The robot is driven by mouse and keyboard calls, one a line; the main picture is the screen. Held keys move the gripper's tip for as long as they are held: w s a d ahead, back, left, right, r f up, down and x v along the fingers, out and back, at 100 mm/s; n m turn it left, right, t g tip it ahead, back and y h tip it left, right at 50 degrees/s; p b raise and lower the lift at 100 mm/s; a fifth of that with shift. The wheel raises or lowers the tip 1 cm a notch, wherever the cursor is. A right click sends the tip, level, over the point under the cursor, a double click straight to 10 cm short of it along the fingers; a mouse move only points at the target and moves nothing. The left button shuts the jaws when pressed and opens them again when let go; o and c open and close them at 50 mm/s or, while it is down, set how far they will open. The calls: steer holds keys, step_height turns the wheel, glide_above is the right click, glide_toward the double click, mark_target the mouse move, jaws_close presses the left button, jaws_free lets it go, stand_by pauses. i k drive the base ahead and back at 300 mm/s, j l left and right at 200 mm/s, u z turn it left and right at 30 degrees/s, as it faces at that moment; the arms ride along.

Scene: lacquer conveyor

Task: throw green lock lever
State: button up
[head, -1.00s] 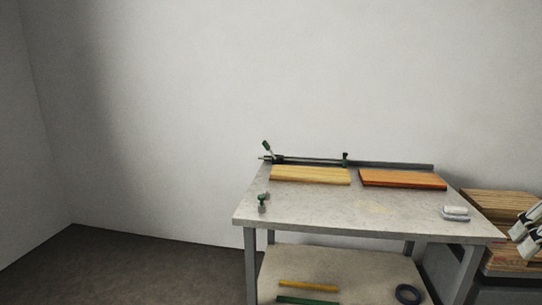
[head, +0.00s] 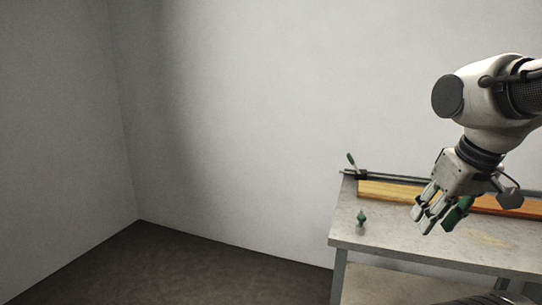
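A small lever with a dark green grip (head: 351,160) stands tilted up to the left at the left end of the rail, at the table's back left corner. A separate small green-topped piece (head: 361,218) stands on the tabletop near its left edge; which of the two is the lock lever I cannot tell for certain. My gripper (head: 432,216) is over the table, right of both and apart from them, fingers pointing down and left. Something green shows at its right finger; I cannot tell if it is held or part of the finger.
A yellow board (head: 389,192) and an orange board (head: 488,206) lie along the dark rail (head: 392,177), partly hidden behind my gripper. The grey table (head: 385,238) has clear top around the green-topped piece. Bare wall and open floor (head: 200,270) lie to the left.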

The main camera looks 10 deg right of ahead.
mark_target(360, 176)
steer(key=i+j+u, duration=0.2)
steer(key=u, duration=0.3)
steer(key=i+j+u, duration=0.25)
steer(key=u, duration=0.2)
steer(key=i+u, duration=0.3)
steer(key=u, duration=0.2)
steer(key=i+j+u, duration=0.15)
steer(key=i+u, duration=0.2)
steer(key=i, duration=0.45)
steer(key=i+z, duration=0.65)
steer(key=z, duration=0.25)
steer(key=i+l+z, duration=0.15)
steer(key=z, duration=0.3)
steer(key=i+z, duration=0.25)
steer(key=z, duration=0.2)
steer(key=i+z, duration=0.2)
steer(key=z, duration=0.2)
steer(key=i+z, duration=0.2)
steer(key=z, duration=0.25)
steer(key=i+z, duration=0.35)
steer(key=i+j+z, duration=0.1)
steer(key=i+z, duration=0.3)
